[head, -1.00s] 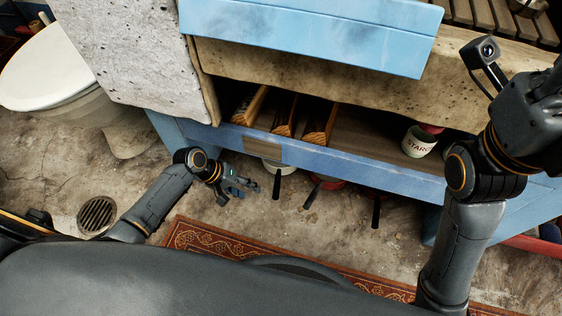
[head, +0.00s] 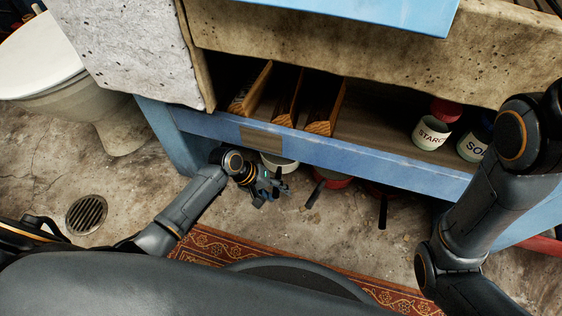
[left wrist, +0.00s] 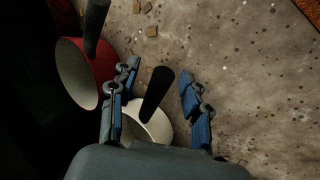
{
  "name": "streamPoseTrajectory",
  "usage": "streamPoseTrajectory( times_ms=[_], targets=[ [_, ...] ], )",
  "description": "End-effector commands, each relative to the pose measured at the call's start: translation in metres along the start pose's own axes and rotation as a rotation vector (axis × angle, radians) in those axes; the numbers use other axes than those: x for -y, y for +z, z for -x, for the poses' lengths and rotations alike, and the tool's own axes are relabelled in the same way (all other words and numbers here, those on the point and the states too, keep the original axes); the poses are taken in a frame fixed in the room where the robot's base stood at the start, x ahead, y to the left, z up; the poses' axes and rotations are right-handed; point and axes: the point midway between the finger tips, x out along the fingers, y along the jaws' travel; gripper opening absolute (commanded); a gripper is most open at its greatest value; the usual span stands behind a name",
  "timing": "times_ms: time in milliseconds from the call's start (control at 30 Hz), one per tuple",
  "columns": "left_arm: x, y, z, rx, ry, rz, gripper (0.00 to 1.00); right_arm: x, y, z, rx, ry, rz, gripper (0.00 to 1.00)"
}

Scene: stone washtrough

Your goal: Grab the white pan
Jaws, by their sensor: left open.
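The white pan (head: 284,162) sits low under the blue bench, partly hidden by its edge and by my left gripper. In the left wrist view the white pan (left wrist: 155,128) shows its pale bowl and black handle (left wrist: 157,92), with its lower part hidden behind my gripper's body. My left gripper (head: 276,189) is open at the front of this pan. Its two blue-grey fingers (left wrist: 158,75) appear on either side of the black handle, which is not gripped. My right gripper is out of view; only my right arm shows.
A red pan (left wrist: 82,75) is beside the white one, its dark handle pointing outward. Another dark-handled pan (head: 382,190) lies farther right under the bench (head: 350,157). A patterned rug (head: 205,243) covers the floor in front.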

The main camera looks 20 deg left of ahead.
Motion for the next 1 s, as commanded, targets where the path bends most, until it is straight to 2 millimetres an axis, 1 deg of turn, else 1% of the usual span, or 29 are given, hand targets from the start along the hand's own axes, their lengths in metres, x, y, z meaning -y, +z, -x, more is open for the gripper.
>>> streamPoseTrajectory(
  times_ms=[167,200,267,300,367,400,433,833,1000],
  targets=[
    [-0.0005,-0.0003,0.0004,-0.001,0.000,0.000,0.48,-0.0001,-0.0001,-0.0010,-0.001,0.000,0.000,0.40],
    [-0.0005,-0.0003,0.0005,-0.001,0.000,0.000,0.46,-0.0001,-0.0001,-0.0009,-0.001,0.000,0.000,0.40],
    [-0.0005,-0.0003,0.0005,-0.001,0.000,0.000,0.33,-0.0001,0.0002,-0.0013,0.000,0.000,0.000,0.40],
    [-0.0005,-0.0003,0.0005,-0.001,0.000,0.000,0.25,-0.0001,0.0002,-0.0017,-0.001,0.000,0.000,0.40],
    [-0.0004,-0.0003,0.0006,-0.001,0.000,0.000,0.13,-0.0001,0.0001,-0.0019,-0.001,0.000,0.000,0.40],
    [-0.0003,-0.0003,0.0006,-0.001,0.000,0.000,0.05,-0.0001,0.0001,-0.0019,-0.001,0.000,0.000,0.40],
    [-0.0003,-0.0003,0.0006,-0.001,0.000,0.000,0.00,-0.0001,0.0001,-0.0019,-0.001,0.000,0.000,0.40],
    [-0.0015,-0.0016,0.0016,-0.004,0.002,-0.002,0.00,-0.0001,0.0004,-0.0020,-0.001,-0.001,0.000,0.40],
    [-0.0031,-0.0009,0.0036,-0.004,0.002,-0.002,0.00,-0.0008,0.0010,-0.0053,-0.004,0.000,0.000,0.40]
  ],
)
